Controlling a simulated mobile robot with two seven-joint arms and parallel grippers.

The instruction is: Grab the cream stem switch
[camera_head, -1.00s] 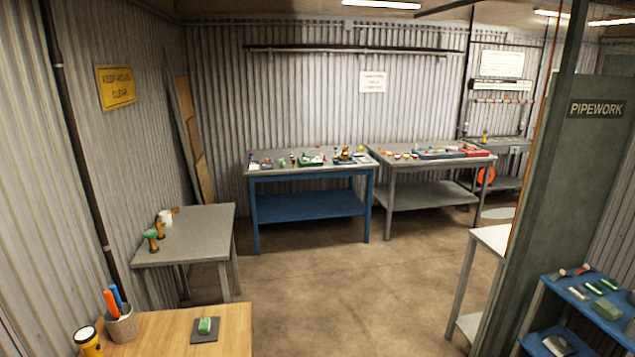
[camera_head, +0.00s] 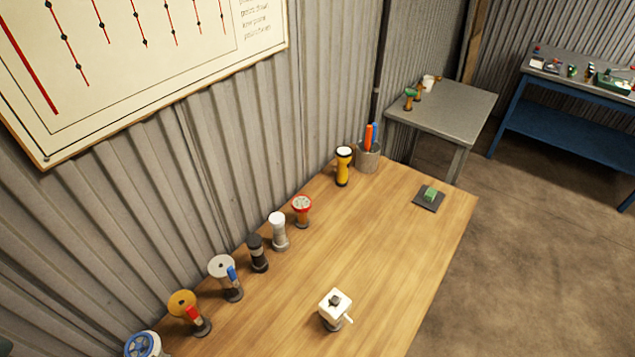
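A cream-white boxy fitting (camera_head: 335,305) with a dark knob on top and a small white lever at its side stands on a dark round base near the front of the wooden table (camera_head: 390,235). It looks like the cream stem switch, though I cannot read any label on it. A slimmer white-capped fitting (camera_head: 278,231) stands farther back in a row along the wall. Neither of my grippers is in view.
The row holds fittings with a red handwheel (camera_head: 302,209), black body (camera_head: 257,253), blue lever (camera_head: 226,277), yellow disc (camera_head: 187,311) and blue wheel (camera_head: 143,344). A yellow torch (camera_head: 343,166), pen pot (camera_head: 368,157) and green block (camera_head: 430,194) stand farther along. The table's middle is bare.

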